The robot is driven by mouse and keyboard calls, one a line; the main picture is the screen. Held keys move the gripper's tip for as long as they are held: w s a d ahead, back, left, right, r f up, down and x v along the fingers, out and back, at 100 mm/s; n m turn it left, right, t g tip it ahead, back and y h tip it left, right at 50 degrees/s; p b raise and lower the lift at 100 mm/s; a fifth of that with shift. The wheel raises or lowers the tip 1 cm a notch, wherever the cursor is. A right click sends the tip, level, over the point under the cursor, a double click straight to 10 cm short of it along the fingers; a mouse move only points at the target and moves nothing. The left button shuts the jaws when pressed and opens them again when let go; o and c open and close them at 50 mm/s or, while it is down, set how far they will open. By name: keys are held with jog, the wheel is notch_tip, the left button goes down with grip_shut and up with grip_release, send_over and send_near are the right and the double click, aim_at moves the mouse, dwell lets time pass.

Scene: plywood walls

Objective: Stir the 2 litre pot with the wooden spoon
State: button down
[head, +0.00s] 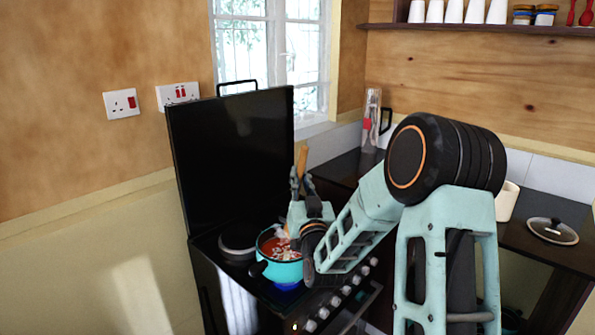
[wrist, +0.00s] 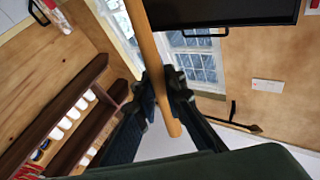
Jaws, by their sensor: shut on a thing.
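My gripper (head: 297,184) is shut on the wooden spoon (head: 301,160) above the right side of the pot. In the wrist view the two fingers (wrist: 160,95) press on the spoon's handle (wrist: 149,45) from both sides. The turquoise 2 litre pot (head: 284,272) stands on the stove with red food (head: 272,247) in it. The spoon's handle sticks up above the fingers, slightly tilted. Its lower end is mostly hidden by my gripper, so I cannot tell how deep it reaches into the food.
The black stove (head: 225,268) has its tall lid (head: 235,150) raised behind the pot. A bare hotplate (head: 238,242) is left of the pot. On the right counter are a glass lid (head: 552,231) and a cream mug (head: 507,201). A shelf (head: 480,29) with cups is above.

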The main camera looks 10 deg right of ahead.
jog(key=shift+w+a+f+b, duration=0.15)
jog(key=shift+w+f+b, duration=0.1)
jog(key=shift+f+b, duration=1.5)
jog(key=shift+w+a+f+b, duration=0.25)
jog(key=shift+f+b, duration=1.1)
jog(key=shift+b, duration=0.75)
jog(key=shift+w+a+f+b, duration=0.1)
jog(key=shift+w+f+b, duration=0.15)
jog(key=shift+f+b, duration=1.5)
jog(key=shift+r, duration=0.2)
